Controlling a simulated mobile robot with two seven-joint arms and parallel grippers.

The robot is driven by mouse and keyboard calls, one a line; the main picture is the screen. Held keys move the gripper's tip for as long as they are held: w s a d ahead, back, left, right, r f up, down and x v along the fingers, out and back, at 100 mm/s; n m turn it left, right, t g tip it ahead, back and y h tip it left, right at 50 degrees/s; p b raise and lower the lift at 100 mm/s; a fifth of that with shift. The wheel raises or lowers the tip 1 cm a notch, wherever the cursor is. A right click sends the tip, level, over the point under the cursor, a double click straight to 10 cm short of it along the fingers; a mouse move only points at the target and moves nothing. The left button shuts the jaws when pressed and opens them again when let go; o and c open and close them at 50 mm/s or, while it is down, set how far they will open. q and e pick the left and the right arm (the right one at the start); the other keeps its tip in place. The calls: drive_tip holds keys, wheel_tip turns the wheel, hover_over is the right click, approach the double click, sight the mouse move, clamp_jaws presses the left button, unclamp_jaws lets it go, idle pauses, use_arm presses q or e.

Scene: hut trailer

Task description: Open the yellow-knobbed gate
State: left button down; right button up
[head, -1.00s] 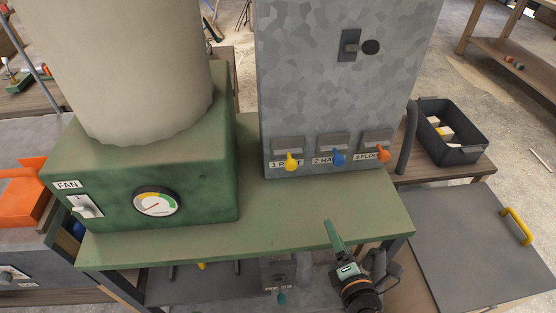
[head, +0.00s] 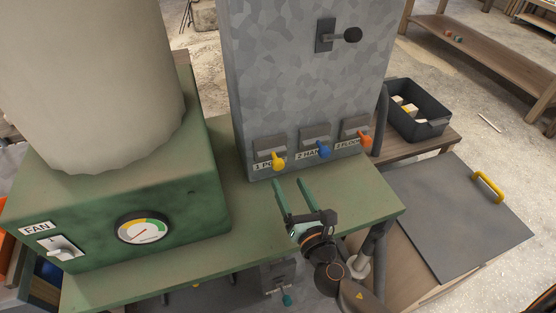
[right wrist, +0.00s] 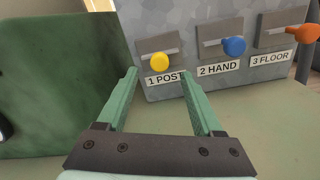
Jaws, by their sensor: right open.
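The yellow knob (head: 278,161) is on the leftmost gate, low on the front of the grey metal cabinet (head: 300,80). Its label reads "1 POST" in the right wrist view, where the yellow knob (right wrist: 159,62) shows ahead, between and beyond the fingertips. My right gripper (head: 288,182) is open and empty, with its green fingers pointing at the cabinet just below and in front of the yellow knob, apart from it. The right wrist view also shows its two fingers (right wrist: 158,74) spread. My left gripper is not in view.
The blue knob (head: 323,150), labelled "2 HAND", and the orange knob (head: 365,140), labelled "3 FLOOR", sit to the right. A green fan box (head: 110,215) with a gauge stands left. The green bench top (head: 240,225) is clear in front of the cabinet.

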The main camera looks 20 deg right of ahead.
sight(280, 166)
drive_tip(key=w, duration=0.8)
drive_tip(key=shift+w+a+p, duration=0.15)
drive_tip(key=shift+p, duration=0.15)
drive_tip(key=shift+c, duration=0.3)
clamp_jaws()
idle(0.7)
